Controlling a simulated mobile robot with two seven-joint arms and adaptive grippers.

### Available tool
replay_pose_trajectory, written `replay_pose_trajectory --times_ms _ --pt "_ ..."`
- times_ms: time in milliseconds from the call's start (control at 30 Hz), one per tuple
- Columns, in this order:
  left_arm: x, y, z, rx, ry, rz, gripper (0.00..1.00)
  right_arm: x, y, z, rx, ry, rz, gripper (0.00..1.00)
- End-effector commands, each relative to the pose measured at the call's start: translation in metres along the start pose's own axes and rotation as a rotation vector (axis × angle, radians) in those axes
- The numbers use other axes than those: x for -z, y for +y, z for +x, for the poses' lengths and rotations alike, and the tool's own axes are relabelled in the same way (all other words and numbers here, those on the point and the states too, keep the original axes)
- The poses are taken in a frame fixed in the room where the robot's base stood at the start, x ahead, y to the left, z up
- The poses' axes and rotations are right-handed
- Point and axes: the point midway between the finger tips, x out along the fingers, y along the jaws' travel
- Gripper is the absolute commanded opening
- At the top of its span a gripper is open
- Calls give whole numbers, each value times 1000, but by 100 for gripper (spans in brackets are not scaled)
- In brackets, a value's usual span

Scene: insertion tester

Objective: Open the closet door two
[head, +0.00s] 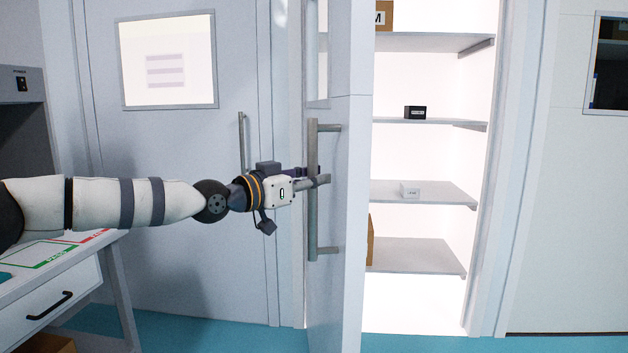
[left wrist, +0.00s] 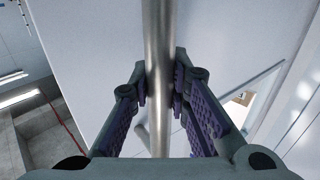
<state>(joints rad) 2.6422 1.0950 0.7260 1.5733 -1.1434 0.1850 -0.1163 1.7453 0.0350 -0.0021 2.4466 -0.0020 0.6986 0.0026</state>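The closet door (head: 343,240) stands well open, seen almost edge-on, with the lit closet to its right. A vertical grey bar handle (head: 312,222) is on its left face. My left gripper (head: 319,177) reaches in from the left at the middle of this handle. In the left wrist view, the fingers (left wrist: 160,85) lie on both sides of the metal bar (left wrist: 158,30), with the pads close against it, so the gripper looks shut on the handle. My right gripper is not in view.
Another door (head: 180,190) with a window and handle is shut at left. A white desk (head: 60,300) with a drawer stands at lower left.

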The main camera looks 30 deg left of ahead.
Motion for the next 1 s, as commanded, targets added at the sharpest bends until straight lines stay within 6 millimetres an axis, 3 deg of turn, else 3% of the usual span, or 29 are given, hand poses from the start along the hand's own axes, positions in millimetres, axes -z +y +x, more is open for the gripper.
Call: replay_pose_trajectory --times_ms 33,100,133,433,800,1000 --pt "-6 4 1 -9 -16 0 19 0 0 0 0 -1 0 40" --pt "-6 4 1 -9 -15 0 35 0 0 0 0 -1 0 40" --pt "-6 4 1 -8 -14 0 38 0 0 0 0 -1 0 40" --pt "0 2 0 -4 -5 1 38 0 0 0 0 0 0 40" --pt "79 3 0 -5 -5 1 38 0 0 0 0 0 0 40" --pt "98 3 0 -5 -5 1 38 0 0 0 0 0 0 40"
